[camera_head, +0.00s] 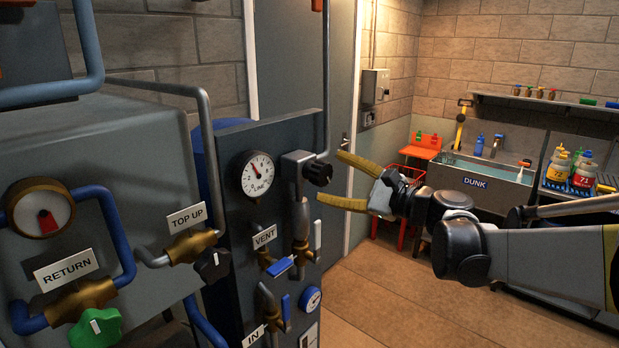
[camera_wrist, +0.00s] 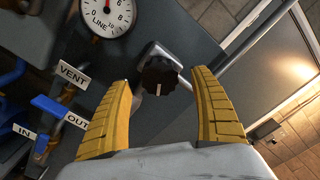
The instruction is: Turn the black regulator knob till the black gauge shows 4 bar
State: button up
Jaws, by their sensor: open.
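The black regulator knob (camera_head: 318,173) sticks out to the right from a grey metal body on the panel. In the wrist view the knob (camera_wrist: 157,76) shows a white mark pointing down the picture. The black-rimmed gauge (camera_head: 256,176), marked LINE, is left of the knob; its needle points up and slightly left, but the exact reading is too small to tell. The gauge (camera_wrist: 106,16) is cut off at the top in the wrist view. My gripper (camera_head: 331,176) is open and empty, its yellow fingers spread to either side of the knob in the wrist view, tips apart from it.
At left are a black TOP UP knob (camera_head: 213,265), a green RETURN knob (camera_head: 96,328) and a brass-rimmed gauge (camera_head: 40,209). A vertical pipe (camera_head: 326,80) rises above the regulator.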

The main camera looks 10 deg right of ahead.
aim_at(326, 175)
jog(key=shift+x, duration=1.7)
jog(key=shift+s, duration=0.1)
jog(key=c, duration=1.2)
jog(key=shift+n, duration=0.4)
jog(key=o, duration=1.2)
